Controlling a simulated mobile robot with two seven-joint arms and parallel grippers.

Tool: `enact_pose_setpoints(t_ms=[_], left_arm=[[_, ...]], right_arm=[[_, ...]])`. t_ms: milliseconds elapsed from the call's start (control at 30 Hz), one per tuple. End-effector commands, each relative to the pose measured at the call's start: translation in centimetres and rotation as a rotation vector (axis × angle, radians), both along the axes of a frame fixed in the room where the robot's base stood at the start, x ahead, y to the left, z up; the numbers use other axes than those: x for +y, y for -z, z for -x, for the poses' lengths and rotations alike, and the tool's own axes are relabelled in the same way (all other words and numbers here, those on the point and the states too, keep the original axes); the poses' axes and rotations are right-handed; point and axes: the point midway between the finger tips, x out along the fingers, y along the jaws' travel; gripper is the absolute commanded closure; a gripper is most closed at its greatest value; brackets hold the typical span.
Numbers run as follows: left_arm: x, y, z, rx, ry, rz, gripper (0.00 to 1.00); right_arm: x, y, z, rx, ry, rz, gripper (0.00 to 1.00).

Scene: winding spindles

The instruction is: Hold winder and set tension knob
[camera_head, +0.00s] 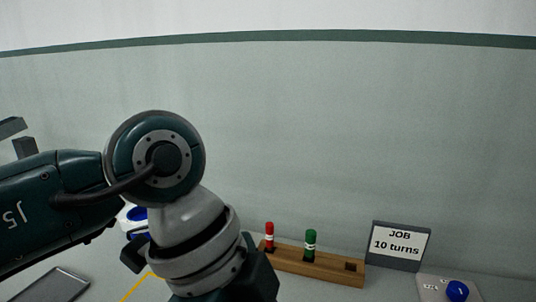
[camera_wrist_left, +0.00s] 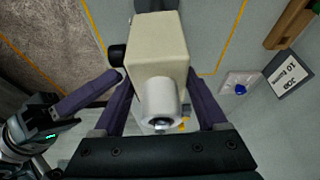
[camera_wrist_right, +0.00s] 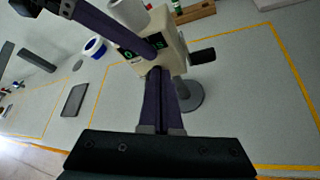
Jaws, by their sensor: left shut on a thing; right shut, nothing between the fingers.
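The cream box-shaped winder (camera_wrist_left: 160,45) is between the two purple fingers of my left gripper (camera_wrist_left: 160,100), which is shut on it. A white cylinder (camera_wrist_left: 157,98) faces the left wrist camera. A black knob (camera_wrist_left: 117,54) sticks out of the winder's left side in that view. My right gripper (camera_wrist_left: 118,76) is shut and empty, its tip close to the knob; I cannot tell if they touch. In the right wrist view the right gripper (camera_wrist_right: 160,72) is in front of the winder (camera_wrist_right: 172,48), and a dark part (camera_wrist_right: 201,57) juts from the winder's right. My arm hides the winder in the head view.
A wooden rack (camera_head: 330,272) holds a red spindle (camera_head: 269,236) and a green spindle (camera_head: 310,244). A sign (camera_head: 398,245) reads "JOB 10 turns". A panel with a blue button (camera_head: 457,291) is at right. A dark flat tray (camera_head: 50,287) lies at left.

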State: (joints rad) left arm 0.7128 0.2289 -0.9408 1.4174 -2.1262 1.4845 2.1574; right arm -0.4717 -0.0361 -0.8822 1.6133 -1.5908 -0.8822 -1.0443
Motion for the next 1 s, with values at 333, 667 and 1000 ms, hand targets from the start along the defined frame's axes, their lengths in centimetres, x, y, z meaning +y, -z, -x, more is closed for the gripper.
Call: enact_pose_setpoints(t_ms=[333,667,1000], left_arm=[[-0.1,-0.1,0.0,-0.002,0.000,0.003,1.00],[-0.1,-0.1,0.0,-0.002,0.000,0.003,1.00],[-0.1,-0.1,0.0,-0.002,0.000,0.002,1.00]], right_arm=[[-0.2,-0.6,0.9,0.002,-0.001,0.000,1.00],[0.9,-0.6,5.0,0.002,-0.001,0.001,1.00],[1.2,-0.6,5.9,-0.001,0.000,0.000,1.00]])
